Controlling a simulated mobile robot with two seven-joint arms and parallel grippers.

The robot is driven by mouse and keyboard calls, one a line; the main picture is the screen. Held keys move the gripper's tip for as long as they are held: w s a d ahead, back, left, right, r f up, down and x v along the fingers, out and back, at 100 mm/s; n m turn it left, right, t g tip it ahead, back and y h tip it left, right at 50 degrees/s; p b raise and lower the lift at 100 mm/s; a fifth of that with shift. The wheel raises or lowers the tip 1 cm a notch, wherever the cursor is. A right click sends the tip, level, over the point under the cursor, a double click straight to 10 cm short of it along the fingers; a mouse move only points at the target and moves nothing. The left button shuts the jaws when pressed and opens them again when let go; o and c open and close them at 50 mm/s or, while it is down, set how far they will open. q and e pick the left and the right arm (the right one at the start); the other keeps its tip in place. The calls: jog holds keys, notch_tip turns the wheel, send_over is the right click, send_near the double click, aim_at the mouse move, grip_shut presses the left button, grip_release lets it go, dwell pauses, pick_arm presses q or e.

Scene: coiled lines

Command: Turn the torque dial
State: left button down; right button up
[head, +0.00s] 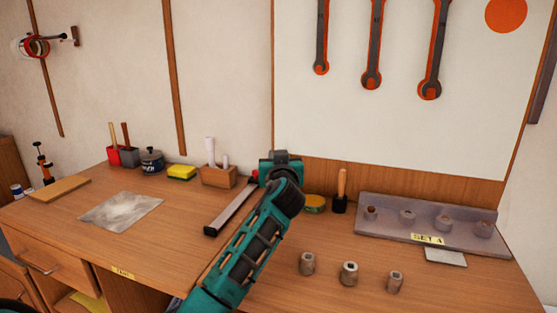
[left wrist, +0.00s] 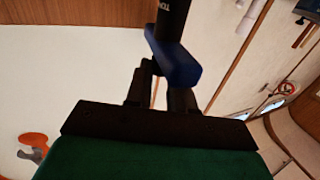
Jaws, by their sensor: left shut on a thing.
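My left gripper (head: 280,168) reaches over the middle of the workbench in the head view; its fingertips are hidden behind my teal wrist. In the left wrist view the left gripper (left wrist: 162,88) is shut on a blue part (left wrist: 176,62), which sits around or against a black shaft (left wrist: 171,22) with partly visible white lettering. I cannot tell whether the blue part is the torque dial. In the head view a grey bar tool (head: 232,208) with a black end and a red part lies on the bench beside my wrist. My right gripper is not in view.
Several sockets stand at the front right, including one socket (head: 349,273). A wooden block (head: 218,177), yellow sponge (head: 181,172) and metal sheet (head: 120,211) lie left. Wrenches (head: 372,45) hang on the wall.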

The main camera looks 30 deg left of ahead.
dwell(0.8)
pick_arm(q)
jog(key=c, duration=1)
grip_release()
jog(key=shift+o, duration=0.2)
jog(key=v, duration=1.3)
